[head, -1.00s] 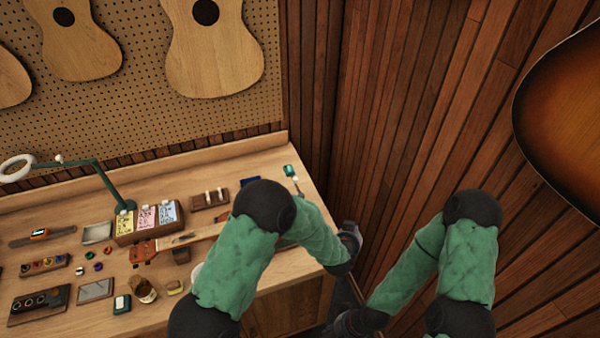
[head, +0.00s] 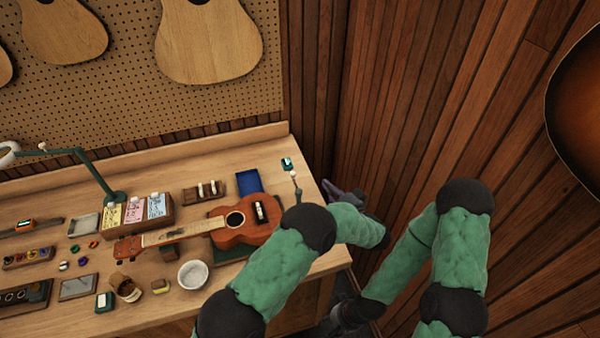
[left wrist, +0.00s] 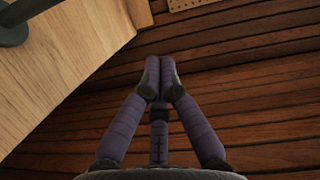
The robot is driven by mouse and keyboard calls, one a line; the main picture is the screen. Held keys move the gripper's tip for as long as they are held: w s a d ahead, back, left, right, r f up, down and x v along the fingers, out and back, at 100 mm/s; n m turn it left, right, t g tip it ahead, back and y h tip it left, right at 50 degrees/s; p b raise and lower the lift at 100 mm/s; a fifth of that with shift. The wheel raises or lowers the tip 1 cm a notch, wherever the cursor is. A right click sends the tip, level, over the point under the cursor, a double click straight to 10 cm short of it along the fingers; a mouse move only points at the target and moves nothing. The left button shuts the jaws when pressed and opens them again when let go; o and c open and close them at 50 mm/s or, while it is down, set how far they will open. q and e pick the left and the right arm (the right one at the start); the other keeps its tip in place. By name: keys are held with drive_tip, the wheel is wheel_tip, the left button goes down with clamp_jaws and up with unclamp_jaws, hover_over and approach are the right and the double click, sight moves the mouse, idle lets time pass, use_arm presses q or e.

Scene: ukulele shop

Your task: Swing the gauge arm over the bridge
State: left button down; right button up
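The ukulele (head: 232,233) lies on the bench with its neck to the left, and its dark bridge (head: 260,211) faces up. The gauge arm (head: 294,180) stands just right of the ukulele body. Its small teal gauge head (head: 287,163) is at the far end, clear of the bridge; its near end is partly hidden by my left arm. My left gripper (head: 330,186) is off the bench's right end, right of the gauge. In the left wrist view its fingertips (left wrist: 159,72) meet with nothing between them. My right gripper (head: 338,318) is low beside the bench, its fingers unclear.
A dark round base (left wrist: 12,34) stands near the bench edge in the left wrist view. A blue pad (head: 249,181) and a card holder (head: 138,216) lie behind the ukulele. A white bowl (head: 193,274) sits in front. The wood-slat wall (head: 400,110) is close on the right.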

sight(292, 176)
idle(0.3)
use_arm(q)
drive_tip(key=w+a+f, duration=0.1)
drive_tip(key=w+a, duration=0.6)
drive_tip(key=a, duration=0.2)
drive_tip(key=shift+f, duration=0.15)
drive_tip(key=shift+w+a, duration=0.1)
idle(0.5)
